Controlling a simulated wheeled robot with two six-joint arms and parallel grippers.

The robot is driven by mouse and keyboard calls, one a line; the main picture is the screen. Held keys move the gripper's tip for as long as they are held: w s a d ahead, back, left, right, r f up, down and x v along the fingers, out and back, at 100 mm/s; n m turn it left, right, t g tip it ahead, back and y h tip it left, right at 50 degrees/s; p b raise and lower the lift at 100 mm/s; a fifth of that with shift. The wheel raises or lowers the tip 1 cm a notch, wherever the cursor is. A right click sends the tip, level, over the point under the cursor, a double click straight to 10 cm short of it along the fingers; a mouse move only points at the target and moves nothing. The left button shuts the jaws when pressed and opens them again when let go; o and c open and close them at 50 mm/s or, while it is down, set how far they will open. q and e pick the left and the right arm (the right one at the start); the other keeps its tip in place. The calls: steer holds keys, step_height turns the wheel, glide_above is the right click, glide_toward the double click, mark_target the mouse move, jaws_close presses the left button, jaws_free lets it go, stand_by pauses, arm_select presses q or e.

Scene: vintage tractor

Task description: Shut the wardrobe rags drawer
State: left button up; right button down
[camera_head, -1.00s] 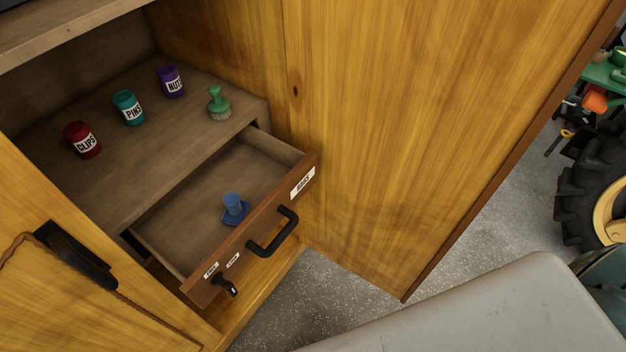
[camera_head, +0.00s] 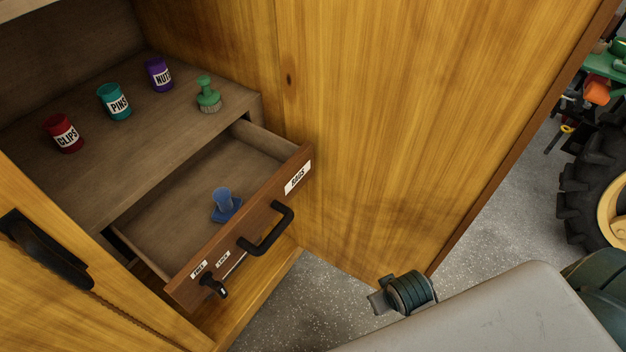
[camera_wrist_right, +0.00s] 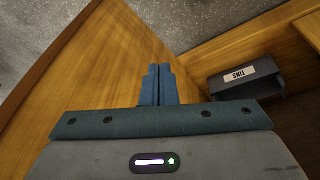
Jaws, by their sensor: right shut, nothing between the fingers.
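The wooden rags drawer (camera_head: 240,232) is pulled out of the wardrobe in the head view, with a white label reading RAGS and a black handle (camera_head: 267,232) on its front. A blue stamp-like object (camera_head: 225,205) stands inside it. A small black latch knob (camera_head: 214,286) sits by the FREE and LOCK labels. My right gripper (camera_wrist_right: 158,84) is shut and empty in the right wrist view, in front of wood panels. A dark teal part of my right arm shows in the head view, right of the drawer and apart from it. My left gripper is not in view.
The open wardrobe door (camera_head: 390,130) stands right of the drawer. Red, teal and purple jars and a green brush (camera_head: 208,95) stand on the shelf above. A dark labelled box (camera_wrist_right: 246,78) shows in the wrist view. Speckled floor (camera_head: 310,305) lies clear below the drawer.

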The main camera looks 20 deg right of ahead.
step_height(320, 180, up, 6)
steer(key=m+t+y+b, duration=0.1)
steer(key=m+t+y, duration=0.85)
steer(key=m, duration=0.25)
glide_toward(302, 173)
steer(key=shift+g, duration=0.45)
steer(key=x, duration=0.2)
steer(key=p+x, duration=0.1)
steer(key=x, duration=0.1)
steer(key=p+x, duration=0.1)
steer(key=x, duration=0.1)
steer(key=shift+w+d+r, duration=0.1)
steer(key=shift+w+r, duration=0.05)
steer(key=shift+r, duration=0.15)
steer(key=shift+w+f, duration=0.1)
steer(key=shift+w, duration=0.1)
